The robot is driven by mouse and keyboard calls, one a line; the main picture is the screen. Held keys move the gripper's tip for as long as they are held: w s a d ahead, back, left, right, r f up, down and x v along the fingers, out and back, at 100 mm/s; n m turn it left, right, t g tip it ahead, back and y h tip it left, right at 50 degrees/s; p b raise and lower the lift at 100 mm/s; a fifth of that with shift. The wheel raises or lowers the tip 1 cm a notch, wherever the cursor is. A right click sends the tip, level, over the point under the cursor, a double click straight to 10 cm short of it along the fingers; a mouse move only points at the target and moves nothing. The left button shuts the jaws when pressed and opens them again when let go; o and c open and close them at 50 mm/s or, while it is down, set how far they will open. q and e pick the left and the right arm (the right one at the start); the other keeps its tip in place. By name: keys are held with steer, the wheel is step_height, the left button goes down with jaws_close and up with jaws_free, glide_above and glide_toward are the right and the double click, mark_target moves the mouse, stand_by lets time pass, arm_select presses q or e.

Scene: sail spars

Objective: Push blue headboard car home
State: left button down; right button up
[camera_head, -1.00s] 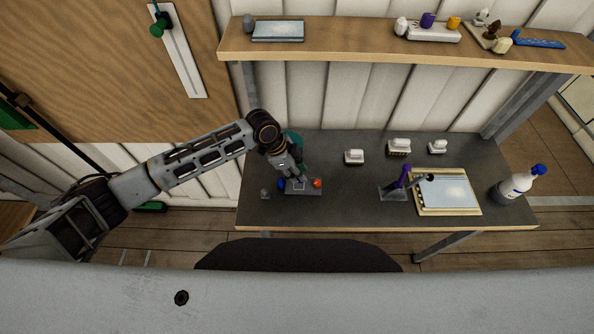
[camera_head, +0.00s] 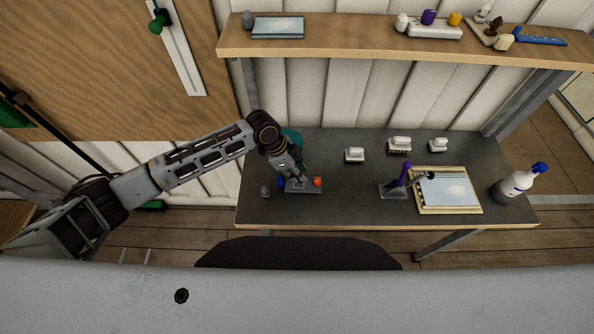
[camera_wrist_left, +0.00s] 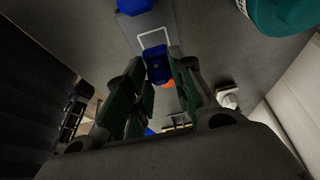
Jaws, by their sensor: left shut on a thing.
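A small grey board (camera_head: 305,190) lies at the left of the dark workbench, with a blue knob (camera_head: 281,183) at its left end and an orange knob (camera_head: 317,182) at its right. My left gripper (camera_head: 298,180) reaches down to the board between these ends. In the left wrist view, a blue block (camera_wrist_left: 157,66), which I take for the blue headboard car, sits between the fingertips of my left gripper (camera_wrist_left: 160,76), which is shut on it. A white outline (camera_wrist_left: 153,38) lies just beyond the block. The fingers partly hide the block. My right gripper is not in view.
A teal round thing (camera_head: 293,138) stands behind my left gripper. A small grey piece (camera_head: 265,192) lies left of the board. White blocks (camera_head: 354,155), a purple-handled stand (camera_head: 394,188), a framed panel (camera_head: 447,192) and a bottle (camera_head: 518,183) stand to the right. A shelf (camera_head: 350,41) runs above.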

arm_select(q)
steer(key=shift+f, duration=0.65)
stand_by(0.3)
steer(key=shift+f+b, duration=0.5)
steer(key=shift+f, duration=0.15)
stand_by(0.4)
steer(key=c, duration=1.1)
jaws_free()
steer(key=shift+c, duration=0.2)
steer(key=shift+r, duration=0.2)
steer(key=shift+r+p, duration=1.1)
steer(key=shift+r, duration=2.25)
steer(key=shift+s+f, duration=0.1)
